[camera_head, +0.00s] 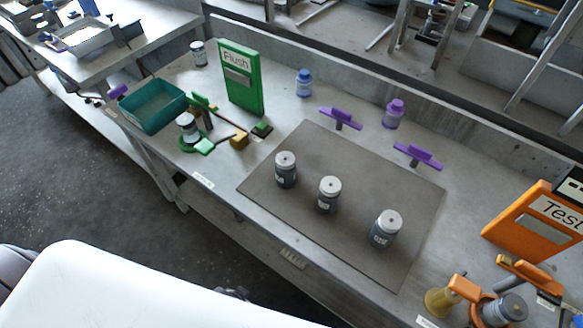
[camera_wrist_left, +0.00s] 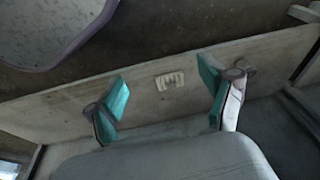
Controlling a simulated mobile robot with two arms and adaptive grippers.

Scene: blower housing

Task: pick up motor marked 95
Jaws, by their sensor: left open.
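Three dark cylindrical motors with pale tops stand upright on the grey mat (camera_head: 350,165) in the head view: a left one (camera_head: 286,172), a middle one (camera_head: 328,197) and a right one (camera_head: 384,231). Their labels are too small to read, so I cannot tell which is marked 95. A similar motor (camera_head: 187,128) stands in the green fixture at the left, and another (camera_head: 199,54) stands at the back left. My left gripper (camera_wrist_left: 162,86) shows in the left wrist view, its teal-padded fingers apart with nothing held between them. My right gripper is not in view.
A green "Flush" panel (camera_head: 240,80) and teal bin (camera_head: 152,106) are at the left. An orange "Test" panel (camera_head: 535,225) and fixture (camera_head: 485,300) are at the right. Purple holders (camera_head: 340,117) (camera_head: 418,155), a blue bottle (camera_head: 304,84) and purple bottle (camera_head: 394,114) stand behind the mat.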

